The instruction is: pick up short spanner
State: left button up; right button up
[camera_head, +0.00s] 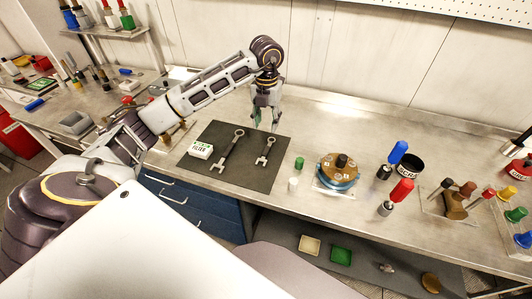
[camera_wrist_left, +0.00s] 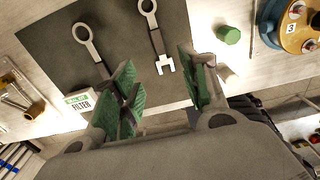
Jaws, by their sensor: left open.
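The short spanner (camera_head: 265,150) lies on a dark grey mat (camera_head: 258,177) on the steel bench, to the right of a longer spanner (camera_head: 230,150). My left gripper (camera_head: 265,123) is open and empty above the mat's far right part, apart from the spanners. In the left wrist view, the short spanner (camera_wrist_left: 157,42) shows between and beyond the spread green-padded fingers of the left gripper (camera_wrist_left: 157,62), with its forked end towards me. The longer spanner (camera_wrist_left: 98,58) is partly hidden behind the left finger. My right gripper is not in view.
A white filter box (camera_head: 201,150) sits on the mat's left part. A green cap (camera_head: 299,163) and a white cylinder (camera_head: 293,184) stand just right of the mat. Farther right are a round brown-and-blue device (camera_head: 338,170) and blue and red handled tools. The wall rises behind the bench.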

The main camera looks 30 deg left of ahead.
pick_arm(q)
jog(key=f, duration=0.2)
send_over(265, 152)
jog(key=shift+w+d+f+p, duration=0.15)
jog(key=shift+f+p, duration=0.1)
jog(key=shift+f, duration=1.4)
jog(key=shift+w+f+p, duration=0.1)
jog(key=shift+f+p, duration=0.1)
jog(key=shift+f, duration=1.45)
jog(key=shift+f, duration=0.15)
jog(key=shift+s+f+p, duration=0.25)
jog(key=shift+f+p, duration=0.2)
jog(key=shift+f, duration=0.4)
jog(key=shift+s+f, duration=0.1)
jog(key=shift+f, duration=0.75)
jog(key=shift+f+p, duration=0.3)
jog(key=shift+f, duration=0.45)
grip_shut()
